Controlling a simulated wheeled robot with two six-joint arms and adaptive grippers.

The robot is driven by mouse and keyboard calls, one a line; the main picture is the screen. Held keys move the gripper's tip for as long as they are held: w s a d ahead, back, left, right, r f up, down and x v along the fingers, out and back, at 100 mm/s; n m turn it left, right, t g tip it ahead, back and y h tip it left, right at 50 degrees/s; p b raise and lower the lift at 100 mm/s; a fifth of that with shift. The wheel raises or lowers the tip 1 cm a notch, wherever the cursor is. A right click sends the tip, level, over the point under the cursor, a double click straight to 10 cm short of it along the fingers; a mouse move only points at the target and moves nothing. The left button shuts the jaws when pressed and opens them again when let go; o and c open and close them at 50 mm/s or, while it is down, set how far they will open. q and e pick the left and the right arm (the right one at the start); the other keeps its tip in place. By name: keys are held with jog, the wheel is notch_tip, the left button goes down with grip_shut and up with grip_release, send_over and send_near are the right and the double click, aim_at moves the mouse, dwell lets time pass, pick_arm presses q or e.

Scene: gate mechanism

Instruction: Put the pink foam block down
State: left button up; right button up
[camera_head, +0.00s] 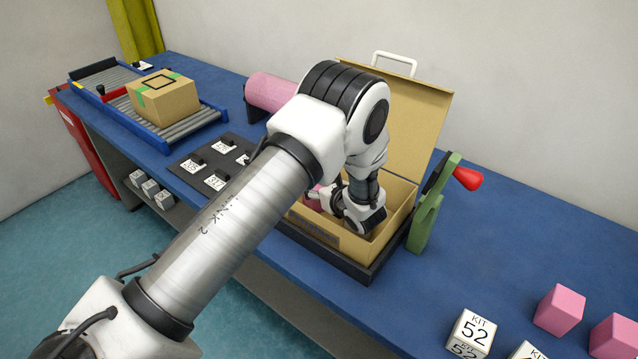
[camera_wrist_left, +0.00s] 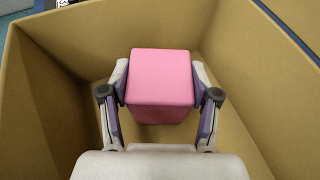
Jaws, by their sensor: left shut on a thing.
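A pink foam block (camera_wrist_left: 160,78) is between the fingers of my left gripper (camera_wrist_left: 160,95), which is shut on it. In the left wrist view the block is inside an open cardboard box (camera_wrist_left: 55,125), with box walls around it. Whether the block touches the box floor I cannot tell. In the head view my left gripper (camera_head: 335,201) reaches down into the box (camera_head: 392,228), and only a small part of the block (camera_head: 313,200) shows past it. My right gripper is not in view.
A green upright with a red handle (camera_head: 466,178) stands right of the box. Pink blocks (camera_head: 559,309) and a white KIT 52 cube (camera_head: 472,333) sit at the front right. A roller conveyor with a taped carton (camera_head: 163,98) and a pink roll (camera_head: 270,92) are at the left.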

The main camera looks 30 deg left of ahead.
pick_arm(q)
jog(key=shift+f, duration=0.2)
jog(key=o, duration=0.9)
jog(key=shift+r, duration=0.1)
jog(key=shift+r, duration=0.1)
jog(key=b+v, duration=0.2)
jog(key=v, duration=0.5)
jog(key=shift+d+r, duration=0.15)
jog(key=shift+d, duration=0.1)
jog(key=shift+s+a, duration=0.1)
